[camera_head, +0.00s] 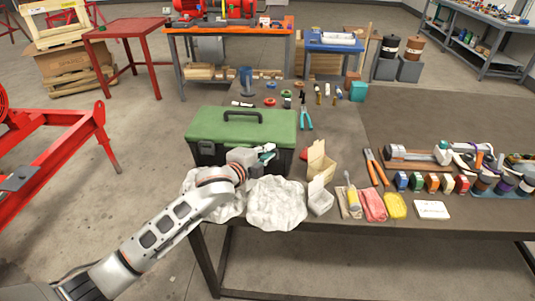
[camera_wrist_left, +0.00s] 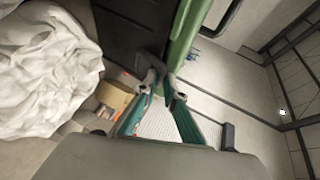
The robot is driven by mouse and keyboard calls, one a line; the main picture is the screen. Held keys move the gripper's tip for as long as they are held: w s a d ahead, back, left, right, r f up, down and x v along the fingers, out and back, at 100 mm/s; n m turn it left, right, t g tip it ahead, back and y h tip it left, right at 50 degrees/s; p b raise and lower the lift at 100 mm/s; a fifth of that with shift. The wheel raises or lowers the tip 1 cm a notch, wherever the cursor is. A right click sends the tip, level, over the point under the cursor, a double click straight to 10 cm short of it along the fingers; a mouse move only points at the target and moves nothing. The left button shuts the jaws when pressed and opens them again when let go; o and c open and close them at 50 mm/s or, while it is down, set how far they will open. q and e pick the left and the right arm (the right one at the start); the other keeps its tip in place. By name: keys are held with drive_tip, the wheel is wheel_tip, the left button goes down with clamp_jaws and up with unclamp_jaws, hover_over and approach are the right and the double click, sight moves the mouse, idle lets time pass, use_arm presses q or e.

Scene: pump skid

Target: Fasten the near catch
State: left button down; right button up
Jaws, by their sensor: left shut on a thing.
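The toolbox has a green lid (camera_head: 240,126) and a black body (camera_head: 206,157) and stands at the left end of the workbench. Its lid lies down on the body. My left gripper (camera_head: 268,153) is at the right part of the toolbox's front. In the left wrist view the green lid (camera_wrist_left: 188,32) and the black body (camera_wrist_left: 128,30) meet just beyond the fingertips (camera_wrist_left: 162,86). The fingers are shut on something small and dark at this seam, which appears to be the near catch. The fingers mostly hide it, so its position is unclear. My right gripper is not in view.
Crumpled white cloths (camera_head: 276,204) lie in front of the toolbox, below my left arm. Small tools lie behind. The bench's back right (camera_head: 430,110) is clear.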

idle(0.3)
use_arm(q)
drive_tip(key=c, duration=2.1)
unclamp_jaws()
drive_tip(key=shift+w, duration=0.1)
drive_tip(key=shift+s+f+t, duration=0.3)
drive_tip(key=shift+s+f, duration=0.05)
drive_tip(key=v, duration=0.7)
drive_tip(key=s+a+f+n+g+y+b, duration=0.1)
drive_tip(key=s+a+f+n, duration=0.2)
drive_tip(key=s+f+n, duration=0.2)
drive_tip(key=s+a+f+n+b, duration=0.2)
drive_tip(key=s+f+n, duration=0.4)
drive_tip(key=s+f, duration=0.5)
wheel_tip(320, 180, down, 5)
drive_tip(key=shift+a+r+g+y, duration=0.1)
drive_tip(key=shift+a+g+y, duration=0.3)
drive_tip(key=shift+a, duration=0.15)
